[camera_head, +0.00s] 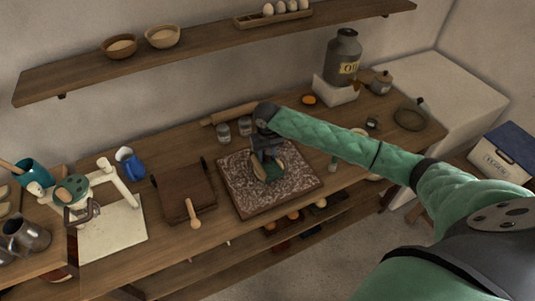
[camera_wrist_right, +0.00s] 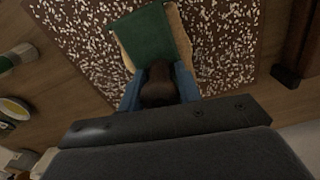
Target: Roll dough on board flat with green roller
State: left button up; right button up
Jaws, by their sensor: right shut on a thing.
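The board (camera_head: 238,196), dark with white speckles, lies on the wooden table and also fills much of the right wrist view (camera_wrist_right: 90,45). The pale tan dough (camera_head: 257,170) lies on it and shows at the edges of the green roller in the wrist view (camera_wrist_right: 178,25). My right gripper (camera_head: 268,150) is shut on the brown handle (camera_wrist_right: 158,85) of the green roller (camera_wrist_right: 157,38), its blue fingers on either side. The roller is over the dough; whether it presses on it I cannot tell. Gripper and roller hide much of the dough. My left gripper is not in view.
A wooden rolling pin (camera_head: 228,114) and small jars (camera_head: 223,132) stand behind the board. A dark brown board (camera_head: 182,190) with a wooden-handled tool (camera_head: 193,212) is at its left. A blue jug (camera_head: 129,163) stands further left. An oil can (camera_head: 343,58) is at the back right.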

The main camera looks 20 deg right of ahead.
jog(key=shift+d, duration=0.75)
jog(key=shift+a+f, duration=0.2)
jog(key=shift+a, duration=0.75)
jog(key=shift+d, duration=0.15)
jog(key=shift+d+f, duration=0.1)
jog(key=shift+d, duration=0.7)
jog(key=shift+r, duration=3.55)
jog(key=shift+w, duration=0.1)
